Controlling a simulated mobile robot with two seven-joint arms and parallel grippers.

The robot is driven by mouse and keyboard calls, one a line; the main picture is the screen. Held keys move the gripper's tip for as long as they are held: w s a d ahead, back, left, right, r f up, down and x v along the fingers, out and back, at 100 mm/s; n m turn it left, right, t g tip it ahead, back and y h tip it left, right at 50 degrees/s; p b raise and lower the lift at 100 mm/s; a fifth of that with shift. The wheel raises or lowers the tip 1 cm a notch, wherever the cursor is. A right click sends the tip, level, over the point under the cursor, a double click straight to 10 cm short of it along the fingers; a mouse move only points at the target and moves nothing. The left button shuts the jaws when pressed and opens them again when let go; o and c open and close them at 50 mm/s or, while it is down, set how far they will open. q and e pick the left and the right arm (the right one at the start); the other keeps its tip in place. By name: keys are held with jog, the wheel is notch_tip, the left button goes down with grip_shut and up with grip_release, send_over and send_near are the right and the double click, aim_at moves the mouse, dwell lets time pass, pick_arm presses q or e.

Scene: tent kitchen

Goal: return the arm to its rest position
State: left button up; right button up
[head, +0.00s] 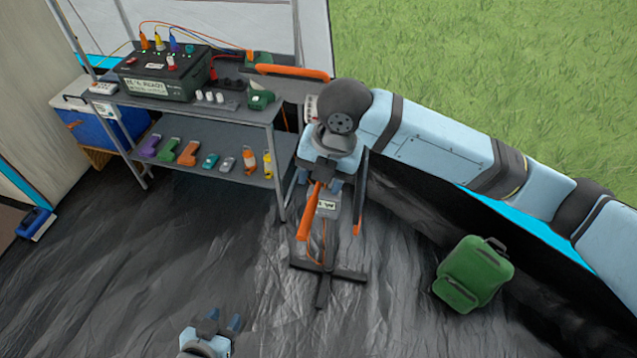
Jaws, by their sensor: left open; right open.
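My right arm (435,140) reaches in from the right edge, across the middle of the view. Its gripper (320,181) is open and points down beside the right end of the shelf unit. Below it is a floor stand (325,272) with orange handles and a dark cross-shaped base. The gripper overlaps the top of the stand in the picture; I cannot tell whether they touch. My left gripper (222,320) is at the bottom edge, open and with nothing seen between its fingers. Most of the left arm is out of view.
A metal shelf unit (235,113) holds a green-black power box (165,75) on top and several small tools below. A blue cooler (88,118) stands left of it. A green backpack (472,273) lies at the right. The dark floor at lower left is clear.

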dwell(0.4)
jog(key=s+d+f+m+t+y, duration=0.2)
jog(key=s+f+m+y, duration=0.25)
jog(key=s+m, duration=0.55)
jog(key=s+d+f+m+h, duration=0.2)
jog(key=s+d+f+m, duration=0.15)
jog(key=d+m, duration=0.35)
jog(key=s+d+f+m+t+h, duration=0.1)
jog(key=s+d+f+m+h, duration=0.15)
jog(key=s+d+m, duration=0.4)
jog(key=s+d+f+m+h, duration=0.2)
jog(key=s+d+f+m, duration=0.1)
jog(key=d+m, duration=0.55)
jog(key=w+a+f+n+t+y+p, duration=0.2)
jog(key=w+a+f+t+y+p, duration=0.1)
jog(key=w+a+f+t+p, duration=0.2)
notch_tip(320, 180, down, 4)
jog(key=shift+w+a+r+t, duration=0.35)
jog(key=shift+a+t, duration=0.3)
jog(key=shift+t, duration=0.55)
jog(key=shift+w, duration=0.1)
